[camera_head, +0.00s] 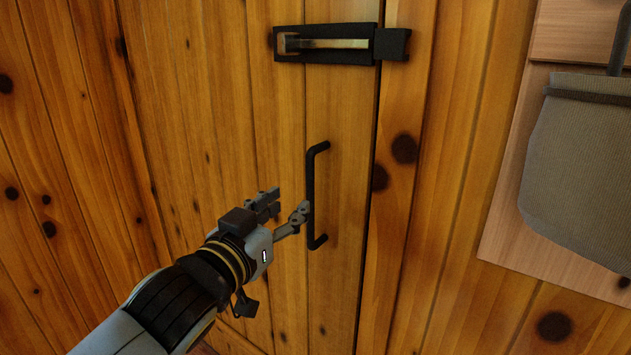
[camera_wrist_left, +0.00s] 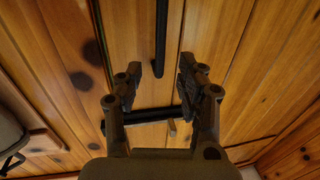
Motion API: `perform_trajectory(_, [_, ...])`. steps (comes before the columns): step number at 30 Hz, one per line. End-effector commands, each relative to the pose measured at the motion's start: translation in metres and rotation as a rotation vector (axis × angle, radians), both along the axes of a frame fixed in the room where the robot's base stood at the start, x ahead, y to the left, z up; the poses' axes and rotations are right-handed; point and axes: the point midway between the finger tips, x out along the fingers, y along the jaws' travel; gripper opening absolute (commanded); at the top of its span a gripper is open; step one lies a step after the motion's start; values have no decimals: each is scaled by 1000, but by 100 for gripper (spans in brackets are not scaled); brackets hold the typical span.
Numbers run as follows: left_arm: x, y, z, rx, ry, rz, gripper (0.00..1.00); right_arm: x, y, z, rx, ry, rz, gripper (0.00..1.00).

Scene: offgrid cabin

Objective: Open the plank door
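The plank door (camera_head: 285,120) of yellow-brown knotty wood fills the middle of the head view and looks shut against the frame on its right. A black vertical pull handle (camera_head: 312,180) stands on it; it also shows at the top of the left wrist view (camera_wrist_left: 161,40). Above it is a black latch (camera_head: 325,57) with a pale metal bar, seen in the wrist view too (camera_wrist_left: 150,115). My left gripper (camera_head: 285,203) is open and empty, its fingers apart. One fingertip overlaps the handle; I cannot tell whether they touch. My right gripper is out of view.
A black block (camera_head: 392,44) sits at the latch's right end, by the door's edge. A grey fabric bag (camera_head: 580,165) hangs on a pale board (camera_head: 535,240) at the right. The plank wall (camera_head: 60,160) on the left is bare.

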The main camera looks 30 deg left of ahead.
Motion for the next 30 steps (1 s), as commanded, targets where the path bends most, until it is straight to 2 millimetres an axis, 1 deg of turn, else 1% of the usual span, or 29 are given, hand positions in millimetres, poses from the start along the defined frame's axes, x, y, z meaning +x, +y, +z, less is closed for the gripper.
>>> perform_trajectory(2, [16,1,4,0,-3,1,38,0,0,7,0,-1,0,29])
perform_trajectory(6, [45,3,3,0,-1,1,38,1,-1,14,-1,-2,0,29])
perform_trajectory(9, [64,4,2,0,-1,0,38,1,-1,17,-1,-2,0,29])
perform_trajectory(13, [82,5,1,-1,0,0,38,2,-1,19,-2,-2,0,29])
perform_trajectory(18, [92,5,0,-1,2,0,38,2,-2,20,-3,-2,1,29])
perform_trajectory(26, [93,5,-1,-1,2,0,38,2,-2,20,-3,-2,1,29])
perform_trajectory(30, [93,5,-1,-1,1,0,20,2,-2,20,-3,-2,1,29])
